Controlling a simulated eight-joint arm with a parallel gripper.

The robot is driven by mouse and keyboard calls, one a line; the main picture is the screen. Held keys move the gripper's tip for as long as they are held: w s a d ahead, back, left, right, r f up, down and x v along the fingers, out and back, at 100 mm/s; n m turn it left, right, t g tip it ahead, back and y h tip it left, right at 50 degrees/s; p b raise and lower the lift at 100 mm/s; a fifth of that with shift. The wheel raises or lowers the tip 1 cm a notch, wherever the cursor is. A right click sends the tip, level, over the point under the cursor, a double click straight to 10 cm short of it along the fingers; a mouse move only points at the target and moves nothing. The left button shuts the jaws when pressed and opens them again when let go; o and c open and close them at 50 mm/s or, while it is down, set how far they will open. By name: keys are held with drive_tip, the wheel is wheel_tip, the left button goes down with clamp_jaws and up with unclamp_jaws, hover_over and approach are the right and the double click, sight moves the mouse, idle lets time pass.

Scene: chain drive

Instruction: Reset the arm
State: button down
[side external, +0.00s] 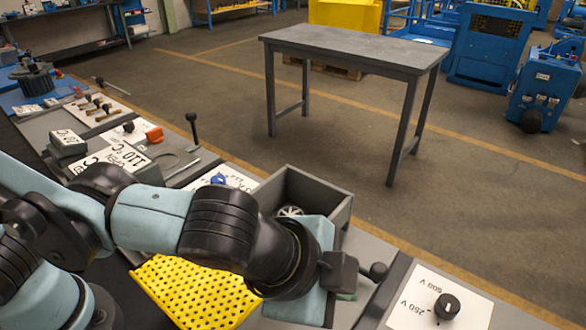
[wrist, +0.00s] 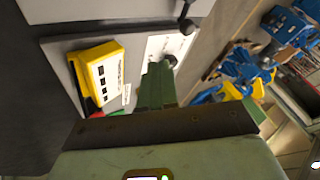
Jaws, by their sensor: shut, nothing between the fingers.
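My gripper shows in the wrist view (wrist: 157,85) as two green fingers pressed together, with nothing between them. In that view the fingers point toward a pale panel (wrist: 160,46) with a black knob (wrist: 169,61). I cannot tell whether the fingertips touch it. In the side view my arm reaches from the lower left across the workbench, bent low beside a grey open box. The gripper itself is mostly hidden behind my wrist there.
The grey box (side external: 343,212) holds a white wheel-like part (side external: 290,211). A yellow perforated sheet (side external: 185,292) lies under my arm. A dial panel (side external: 405,305) is right of my wrist. A lever (side external: 192,130) stands upright. A yellow device (wrist: 105,70) is left of the fingers. Floor surrounds the grey table (side external: 350,45).

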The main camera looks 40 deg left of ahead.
drive_tip(key=w+a+r+n+y, duration=0.15)
drive_tip(key=w+a+n, duration=0.3)
drive_tip(key=a, duration=0.85)
drive_tip(key=a+f+n+y, duration=0.1)
drive_tip(key=a+n, duration=0.8)
drive_tip(key=a, duration=0.9)
drive_tip(key=shift+s+a+f+t+y, duration=0.15)
drive_tip(key=shift+s+f+t+y, duration=0.1)
drive_tip(key=shift+s+t+y, duration=0.15)
